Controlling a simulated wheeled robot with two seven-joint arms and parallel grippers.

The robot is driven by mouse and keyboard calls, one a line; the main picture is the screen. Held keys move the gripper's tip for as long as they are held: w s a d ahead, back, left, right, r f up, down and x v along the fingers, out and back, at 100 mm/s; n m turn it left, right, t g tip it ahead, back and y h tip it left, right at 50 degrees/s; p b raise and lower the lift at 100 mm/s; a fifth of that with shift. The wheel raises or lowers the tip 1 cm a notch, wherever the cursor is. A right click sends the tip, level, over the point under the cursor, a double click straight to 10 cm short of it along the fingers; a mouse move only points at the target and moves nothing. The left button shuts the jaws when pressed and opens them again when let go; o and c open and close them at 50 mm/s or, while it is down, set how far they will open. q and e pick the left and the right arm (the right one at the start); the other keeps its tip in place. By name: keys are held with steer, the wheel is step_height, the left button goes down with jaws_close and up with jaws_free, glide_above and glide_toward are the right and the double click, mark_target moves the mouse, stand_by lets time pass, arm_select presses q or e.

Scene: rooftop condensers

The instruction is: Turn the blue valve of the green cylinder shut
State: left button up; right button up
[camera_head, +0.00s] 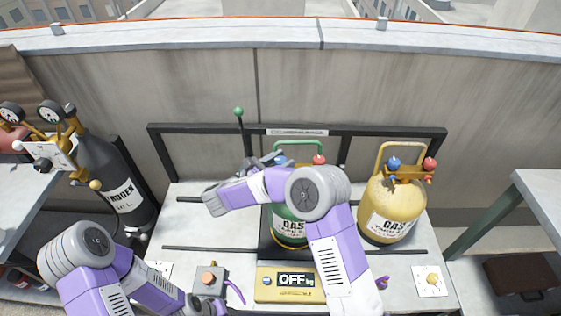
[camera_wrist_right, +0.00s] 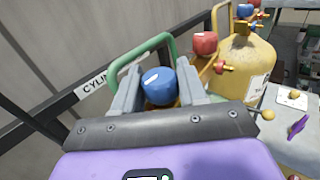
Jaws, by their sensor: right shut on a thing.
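The green cylinder (camera_head: 290,232), labelled GAS, stands on a dark scale platform, partly hidden behind my right arm. Its green handle shows in the wrist view (camera_wrist_right: 140,50). The blue valve (camera_wrist_right: 159,86) sits between the two fingers of my right gripper (camera_wrist_right: 157,92), which is shut on it. In the head view, the right gripper (camera_head: 264,161) is at the cylinder's top, beside the red valve (camera_head: 319,160). The red valve also shows in the wrist view (camera_wrist_right: 205,43). My left gripper (camera_head: 205,308) is at the bottom edge; its fingers are not clear.
A yellow gas cylinder (camera_head: 392,212) with blue and red valves stands to the right. A dark cylinder (camera_head: 110,165) with gauges stands left. The scale display (camera_head: 296,280) reads OFF. A box with an orange button (camera_head: 208,279) is in front. A black rail runs behind.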

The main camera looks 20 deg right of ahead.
mark_target(281, 159)
steer(key=m+g, duration=0.2)
steer(key=g, duration=0.1)
steer(key=m+g+h, duration=0.1)
steer(key=m+g, duration=0.1)
steer(key=g, duration=0.2)
steer(key=shift+a+m+h, duration=0.1)
steer(key=shift+m+h, duration=0.2)
steer(key=shift+m, duration=0.1)
steer(key=shift+m+g, duration=1)
steer(key=shift+g, duration=0.7)
steer(key=shift+m+g, duration=0.3)
steer(key=shift+g, duration=0.2)
steer(key=o, duration=1)
steer(key=shift+d, duration=0.2)
steer(key=shift+c, duration=0.2)
steer(key=shift+r, duration=0.1)
step_height(281, 159, up, 10)
steer(key=p, duration=0.3)
